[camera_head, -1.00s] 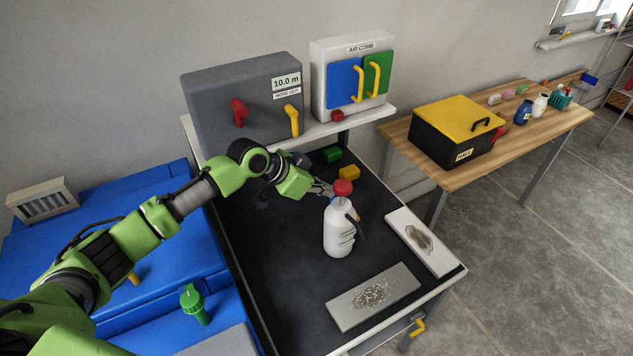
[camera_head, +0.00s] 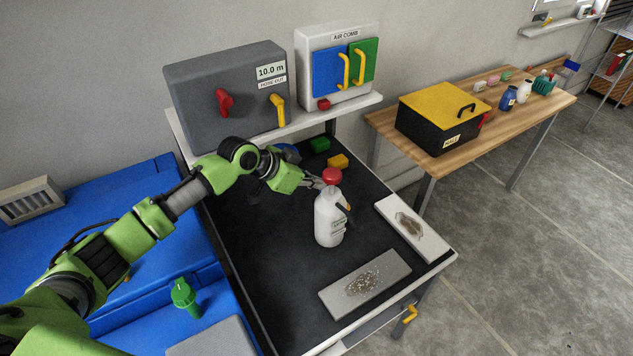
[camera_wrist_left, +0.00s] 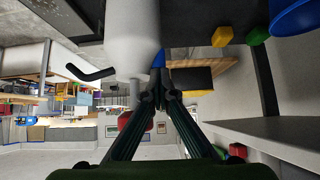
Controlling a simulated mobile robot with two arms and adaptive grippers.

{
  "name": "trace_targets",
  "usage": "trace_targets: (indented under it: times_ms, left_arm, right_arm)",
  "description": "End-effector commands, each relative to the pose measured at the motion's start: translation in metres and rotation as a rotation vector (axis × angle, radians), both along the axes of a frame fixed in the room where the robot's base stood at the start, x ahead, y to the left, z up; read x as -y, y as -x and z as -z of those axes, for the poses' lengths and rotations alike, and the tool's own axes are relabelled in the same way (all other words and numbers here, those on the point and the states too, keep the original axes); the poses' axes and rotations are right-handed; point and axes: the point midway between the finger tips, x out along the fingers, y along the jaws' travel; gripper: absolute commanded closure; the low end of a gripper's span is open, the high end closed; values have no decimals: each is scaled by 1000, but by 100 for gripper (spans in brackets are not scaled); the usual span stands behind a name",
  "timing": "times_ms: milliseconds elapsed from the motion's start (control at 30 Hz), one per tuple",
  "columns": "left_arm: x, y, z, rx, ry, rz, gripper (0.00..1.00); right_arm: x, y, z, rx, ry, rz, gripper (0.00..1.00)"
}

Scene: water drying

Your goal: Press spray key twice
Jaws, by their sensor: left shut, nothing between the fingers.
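A white spray bottle (camera_head: 330,222) with a red top (camera_head: 332,177) stands upright on the black tabletop (camera_head: 270,260). A dark bent lever (camera_head: 347,212) shows on its right side. My left gripper (camera_head: 316,183) is shut and empty beside the bottle's upper left, just below the red top. Contact cannot be told. My right gripper is not in view.
Two stained plates, one grey (camera_head: 338,298) and one white (camera_head: 391,208), lie near the bottle. Green (camera_head: 319,145) and yellow (camera_head: 338,160) blocks lie behind it. A grey hose box (camera_head: 205,110) and an air comb box (camera_head: 313,93) stand on the back shelf.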

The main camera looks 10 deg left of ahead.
Motion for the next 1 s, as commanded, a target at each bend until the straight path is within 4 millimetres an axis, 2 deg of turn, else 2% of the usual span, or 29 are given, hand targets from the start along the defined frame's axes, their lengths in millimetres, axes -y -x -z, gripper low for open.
trace_targets:
  times_ms: [33, 133, 600, 800, 1000]
  left_arm:
    - [-1, 8, 14, -28, -13, 5, 100]
    - [-4, 11, 11, -27, -13, 4, 100]
    - [-36, 39, -46, -3, -4, -1, 100]
    - [-41, 44, -56, 0, -1, -1, 100]
    - [-41, 44, -57, 2, 0, -1, 100]
  right_arm:
    - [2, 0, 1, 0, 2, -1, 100]
    - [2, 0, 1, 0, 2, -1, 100]
    - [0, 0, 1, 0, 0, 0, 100]
    - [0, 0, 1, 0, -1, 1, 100]
    - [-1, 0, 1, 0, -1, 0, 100]
